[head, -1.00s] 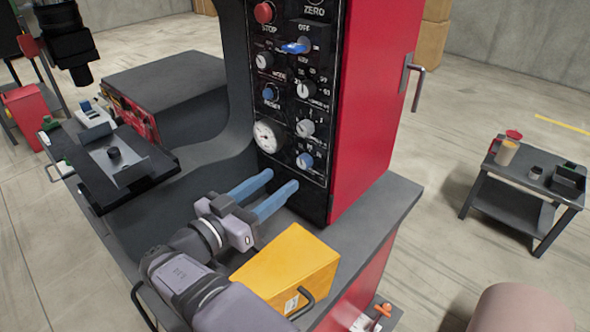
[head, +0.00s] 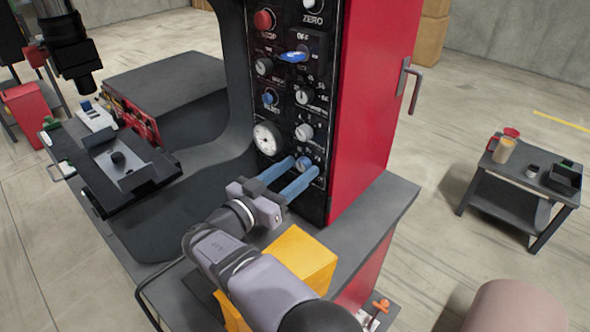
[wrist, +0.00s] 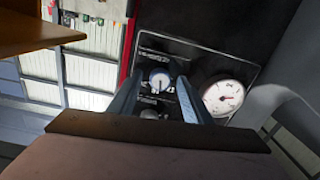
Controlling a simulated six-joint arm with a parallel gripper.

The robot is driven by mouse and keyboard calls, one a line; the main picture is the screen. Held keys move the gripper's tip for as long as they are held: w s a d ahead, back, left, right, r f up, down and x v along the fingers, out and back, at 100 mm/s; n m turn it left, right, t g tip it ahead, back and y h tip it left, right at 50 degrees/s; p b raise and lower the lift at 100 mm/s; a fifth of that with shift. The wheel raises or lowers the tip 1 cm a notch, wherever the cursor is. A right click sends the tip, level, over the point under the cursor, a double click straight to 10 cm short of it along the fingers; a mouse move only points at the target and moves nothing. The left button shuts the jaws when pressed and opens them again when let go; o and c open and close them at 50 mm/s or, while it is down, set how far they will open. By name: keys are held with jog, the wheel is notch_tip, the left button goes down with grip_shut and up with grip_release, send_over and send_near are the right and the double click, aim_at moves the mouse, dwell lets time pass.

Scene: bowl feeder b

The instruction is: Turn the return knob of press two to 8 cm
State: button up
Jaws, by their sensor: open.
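The black control panel (head: 286,130) carries several knobs, a dial gauge (head: 267,139) and a red stop button (head: 264,19). In the wrist view the knob (wrist: 159,80) sits between the fingers (wrist: 158,75), with a gap visible on each side. A grey knob (wrist: 149,113) and the gauge (wrist: 223,97) also show there.
The red cabinet side (head: 370,100) with a handle (head: 411,85) is right of the panel. A dark tray (head: 120,170) lies at left. A small table (head: 515,178) stands farther right.

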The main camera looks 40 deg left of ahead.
jog(key=c, duration=1.1)
jog(key=shift+o, duration=0.2)
jog(key=b, duration=0.1)
jog(key=n+b, duration=0.1)
jog(key=shift+f+b, duration=0.25)
jog(key=shift+b, duration=0.05)
jog(key=shift+r+n+b, duration=0.25)
jog(key=shift+n+b, duration=0.4)
jog(key=shift+n, duration=0.35)
jog(key=o, duration=1.1)
jog(key=shift+c, duration=0.2)
jog(key=shift+s, duration=0.1)
jog(key=s+b, duration=0.2)
jog(key=s, duration=0.5)
jog(key=shift+d, duration=0.15)
jog(key=shift+s, duration=0.1)
